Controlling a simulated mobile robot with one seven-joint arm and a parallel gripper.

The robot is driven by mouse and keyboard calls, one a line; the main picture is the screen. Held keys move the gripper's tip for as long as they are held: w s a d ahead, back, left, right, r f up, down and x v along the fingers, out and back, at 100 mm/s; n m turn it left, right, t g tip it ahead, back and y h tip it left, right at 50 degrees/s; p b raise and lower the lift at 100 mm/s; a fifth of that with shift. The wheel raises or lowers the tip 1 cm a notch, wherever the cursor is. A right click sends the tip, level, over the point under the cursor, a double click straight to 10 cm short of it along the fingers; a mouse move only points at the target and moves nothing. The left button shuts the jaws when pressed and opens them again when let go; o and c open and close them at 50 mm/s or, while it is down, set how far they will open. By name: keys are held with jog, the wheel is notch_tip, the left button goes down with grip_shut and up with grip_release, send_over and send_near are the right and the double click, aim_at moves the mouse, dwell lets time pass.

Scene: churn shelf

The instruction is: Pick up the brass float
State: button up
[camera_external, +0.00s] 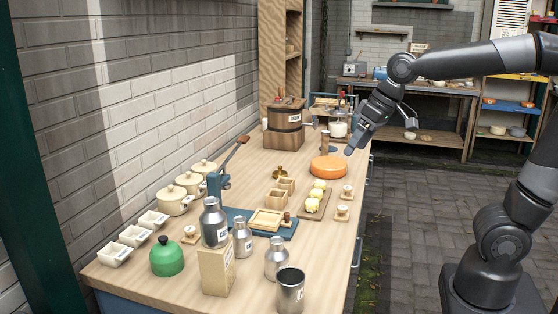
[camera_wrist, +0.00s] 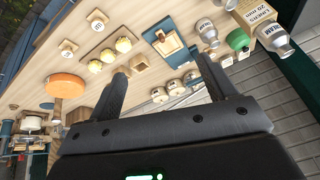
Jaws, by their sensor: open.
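The brass float (camera_external: 280,173) looks like a small gold disc with a knob on top. It stands on the wooden bench in the external view, left of the orange wheel and behind the small wooden boxes (camera_external: 283,188). My gripper (camera_external: 350,151) is above the bench near its right edge, to the right of the float and well apart from it. In the wrist view my gripper (camera_wrist: 161,70) has its two fingers spread with nothing between them. I cannot make out the float in the wrist view; the left finger may hide it.
The orange wheel (camera_external: 328,167) lies close below my gripper, beside a dark cylinder (camera_external: 325,142). A board with yellow balls (camera_external: 317,197) is in front. A wooden tub (camera_external: 286,117) stands behind. Cans, a green pot (camera_external: 166,257) and a blue lever press (camera_external: 218,185) crowd the near left.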

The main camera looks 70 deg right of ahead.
jog(key=w+d+m, duration=0.2)
jog(key=w+d, duration=0.4)
jog(key=w, duration=0.2)
jog(key=m+g+h, duration=0.3)
jog(key=m+h, duration=0.1)
jog(key=m, duration=0.3)
send_over(280, 167)
jog(key=s+a, duration=0.1)
jog(key=a, duration=0.2)
notch_tip(280, 167, down, 18)
jog(key=x, duration=1)
jog(key=shift+s+d, duration=0.25)
jog(key=shift+r, duration=0.1)
jog(key=c, duration=1)
jog(key=shift+c, duration=0.3)
